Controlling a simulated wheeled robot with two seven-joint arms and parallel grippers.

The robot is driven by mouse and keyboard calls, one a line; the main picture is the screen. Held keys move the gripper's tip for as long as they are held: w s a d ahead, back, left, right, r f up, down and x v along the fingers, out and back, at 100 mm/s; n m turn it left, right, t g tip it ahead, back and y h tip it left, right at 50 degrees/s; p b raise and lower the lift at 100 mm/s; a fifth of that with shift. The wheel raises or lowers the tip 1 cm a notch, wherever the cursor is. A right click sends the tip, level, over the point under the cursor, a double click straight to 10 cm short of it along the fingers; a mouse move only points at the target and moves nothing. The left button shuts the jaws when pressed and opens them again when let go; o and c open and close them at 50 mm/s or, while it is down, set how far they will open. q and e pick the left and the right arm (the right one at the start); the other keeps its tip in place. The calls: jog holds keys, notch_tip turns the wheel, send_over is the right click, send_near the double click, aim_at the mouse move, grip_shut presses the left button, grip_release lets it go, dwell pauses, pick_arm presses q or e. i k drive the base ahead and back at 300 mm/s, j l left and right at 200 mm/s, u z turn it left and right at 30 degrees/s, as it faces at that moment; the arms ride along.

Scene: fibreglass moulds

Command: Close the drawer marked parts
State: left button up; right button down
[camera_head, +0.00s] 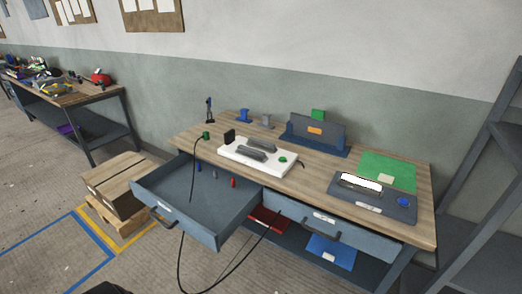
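A blue-grey drawer (218,228) on the left side of the workbench is pulled far out. Its front faces the lower left and carries a dark handle (160,218) and a small white label (167,205). Several small items, including a red one (233,183), stand inside toward its right. A second drawer (345,233), to the right, appears shut and also has a white label (324,217) and a dark handle. The writing on both labels is too small to read, so I cannot tell which says parts. Neither of my grippers is in view.
The wooden workbench top (310,180) holds a white device (238,157), a green mat (390,170) and a grey panel (372,200). A dark cable hangs by the open drawer. Cardboard boxes (115,180) on a pallet stand left of it.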

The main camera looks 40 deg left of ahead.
aim_at(216, 209)
jog(key=u, duration=2.05)
